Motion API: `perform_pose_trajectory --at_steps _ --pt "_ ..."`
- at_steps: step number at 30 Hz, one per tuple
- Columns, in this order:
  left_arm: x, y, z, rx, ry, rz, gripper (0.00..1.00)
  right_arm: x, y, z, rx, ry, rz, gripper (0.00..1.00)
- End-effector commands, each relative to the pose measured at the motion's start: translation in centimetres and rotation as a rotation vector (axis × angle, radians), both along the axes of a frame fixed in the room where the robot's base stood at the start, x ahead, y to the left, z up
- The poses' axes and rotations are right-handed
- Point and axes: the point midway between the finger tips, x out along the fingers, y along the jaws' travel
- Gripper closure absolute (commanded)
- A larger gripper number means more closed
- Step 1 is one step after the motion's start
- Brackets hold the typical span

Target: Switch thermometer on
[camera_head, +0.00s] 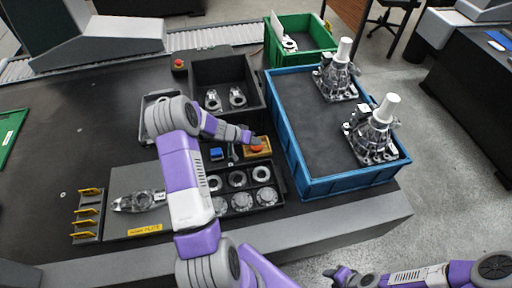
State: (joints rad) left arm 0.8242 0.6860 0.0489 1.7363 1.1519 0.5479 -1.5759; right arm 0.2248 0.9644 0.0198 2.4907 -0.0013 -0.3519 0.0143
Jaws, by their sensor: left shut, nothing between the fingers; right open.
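A small blue-faced device (216,153) lies on the dark table, left of a yellow box with a red button (257,149). I cannot tell for sure which of them is the thermometer. My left gripper (255,140) is shut and empty at the far edge of the yellow box, close to the red button. I cannot tell whether it touches. My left forearm and wrist hide part of the table behind them. My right gripper (340,273) is open and empty, low in the picture, off the table's front edge.
A black tray of metal rings (282,190) stands just in front. A blue crate (312,194) with two metal assemblies is to the right. A black bin (195,72) and a green crate (328,44) stand behind. A grey plate (118,218) with a metal part lies left.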

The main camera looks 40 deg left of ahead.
Motion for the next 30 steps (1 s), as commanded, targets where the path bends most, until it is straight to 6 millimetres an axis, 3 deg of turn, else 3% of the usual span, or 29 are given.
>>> perform_pose_trajectory --at_steps 10,21,30 --pt "0.0 0.0 -0.1 0.0 0.0 0.0 1.0 0.0 0.0 -0.2 0.0 0.0 0.0 0.57" --pt "0.0 0.0 -1.0 0.0 -0.001 -0.001 1.0 0.0 0.0 -1.9 0.0 0.0 0.0 0.57" --pt "0.0 0.0 -0.9 0.0 0.0 0.0 1.0 0.0 0.0 -1.9 0.0 0.0 0.0 0.57"
